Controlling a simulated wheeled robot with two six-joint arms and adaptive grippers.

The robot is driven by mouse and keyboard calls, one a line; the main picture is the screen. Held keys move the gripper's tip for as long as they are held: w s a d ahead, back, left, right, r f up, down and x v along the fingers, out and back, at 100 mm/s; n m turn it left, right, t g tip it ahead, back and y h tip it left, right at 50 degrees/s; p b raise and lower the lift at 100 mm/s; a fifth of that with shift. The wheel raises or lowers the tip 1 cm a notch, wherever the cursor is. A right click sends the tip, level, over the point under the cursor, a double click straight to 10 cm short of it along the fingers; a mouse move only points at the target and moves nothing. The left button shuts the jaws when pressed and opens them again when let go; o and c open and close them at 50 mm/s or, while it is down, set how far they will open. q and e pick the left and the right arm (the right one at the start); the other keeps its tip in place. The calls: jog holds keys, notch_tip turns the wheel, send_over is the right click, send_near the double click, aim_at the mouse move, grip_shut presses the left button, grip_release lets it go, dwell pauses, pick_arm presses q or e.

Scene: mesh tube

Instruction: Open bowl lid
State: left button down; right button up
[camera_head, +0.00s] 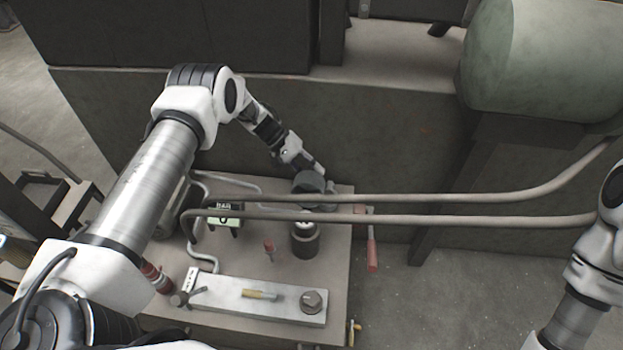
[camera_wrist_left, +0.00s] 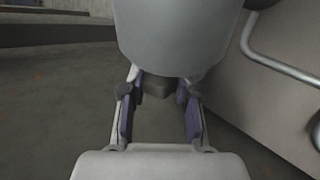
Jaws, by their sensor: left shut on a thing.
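A dark grey round piece that looks like the bowl lid (camera_head: 308,181) is near the back edge of the bench top. My left gripper (camera_head: 324,196) is at its right side, partly hidden by it. In the left wrist view the grey round body (camera_wrist_left: 180,38) fills the top middle, and a dark block on it sits between the two fingers of my left gripper (camera_wrist_left: 159,90), which is shut on it. A dark cylinder with a pale top (camera_head: 304,240) stands just in front, partly behind a pipe. I cannot tell whether the lid is lifted.
Two long pipes (camera_head: 430,197) cross over the bench to the right, close in front of the lid. A red handle (camera_head: 372,254) hangs by the right edge. A metal plate (camera_head: 225,296) with a yellow-handled piece lies at the front. My right arm's gripper is out of view.

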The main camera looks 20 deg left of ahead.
pick_arm(q)
jog(key=shift+w+f+n+g+b, duration=0.3)
jog(key=shift+f+g+b, duration=0.3)
jog(key=shift+b, duration=0.6)
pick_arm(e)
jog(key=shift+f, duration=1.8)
pick_arm(q)
jog(key=c, duration=0.8)
grip_release()
jog(key=v, duration=1.2)
jog(key=shift+a+f, duration=0.1)
jog(key=shift+a, duration=0.05)
